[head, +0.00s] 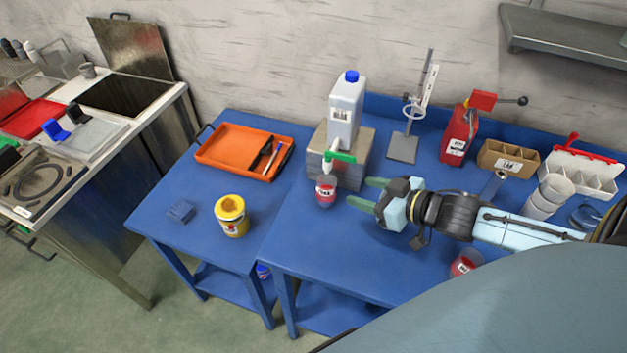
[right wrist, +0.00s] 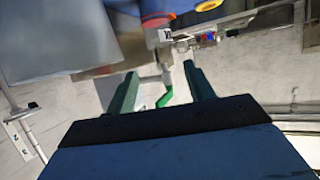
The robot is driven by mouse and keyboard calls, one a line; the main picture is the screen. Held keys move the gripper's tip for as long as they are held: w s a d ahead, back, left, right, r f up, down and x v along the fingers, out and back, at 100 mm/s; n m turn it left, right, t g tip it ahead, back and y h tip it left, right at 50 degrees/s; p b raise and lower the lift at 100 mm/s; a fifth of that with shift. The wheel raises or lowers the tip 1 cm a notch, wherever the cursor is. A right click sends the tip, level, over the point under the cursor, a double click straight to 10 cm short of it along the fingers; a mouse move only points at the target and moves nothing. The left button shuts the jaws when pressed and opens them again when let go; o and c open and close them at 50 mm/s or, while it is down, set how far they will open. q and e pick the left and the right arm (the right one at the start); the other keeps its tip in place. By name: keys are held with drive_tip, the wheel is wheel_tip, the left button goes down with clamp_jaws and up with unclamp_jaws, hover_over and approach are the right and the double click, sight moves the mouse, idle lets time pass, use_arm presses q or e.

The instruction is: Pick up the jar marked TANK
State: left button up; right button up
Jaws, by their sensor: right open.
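Two small red jars with white labels are in the head view, and I cannot read either label well enough to tell which says TANK. One jar (head: 326,191) stands under the green-handled tap (head: 341,156) of a white jug (head: 346,108). The other jar (head: 466,262) is at the front of the table, partly hidden below my right arm. My right gripper (head: 362,192) is open and empty, pointing left, a short way right of the jar under the tap. The right wrist view shows its two fingers (right wrist: 160,70) apart, with the green tap handle (right wrist: 165,97) beyond. My left gripper is not in view.
The jug stands on a grey block (head: 357,178). A yellow tub (head: 231,216) and an orange tray (head: 241,150) are on the left table. A metal stand (head: 403,148), a red device (head: 459,136), and a cardboard box (head: 508,157) are behind my right arm.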

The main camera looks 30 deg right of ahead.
drive_tip(key=b, duration=0.1)
approach(320, 180)
drive_tip(key=x, duration=0.3)
drive_tip(key=shift+a, duration=0.15)
drive_tip(key=x, duration=0.3)
drive_tip(key=shift+w+f, duration=0.3)
drive_tip(key=shift+w, duration=0.05)
drive_tip(key=shift+w+a+f+b, duration=0.2)
drive_tip(key=shift+w+b, duration=0.1)
drive_tip(key=shift+w, duration=0.15)
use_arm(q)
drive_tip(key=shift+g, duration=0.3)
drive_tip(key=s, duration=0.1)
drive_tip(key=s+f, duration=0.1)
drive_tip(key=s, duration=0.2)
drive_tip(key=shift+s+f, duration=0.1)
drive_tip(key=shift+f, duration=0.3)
use_arm(e)
drive_tip(key=c, duration=1.1)
drive_tip(key=shift+c, duration=0.2)
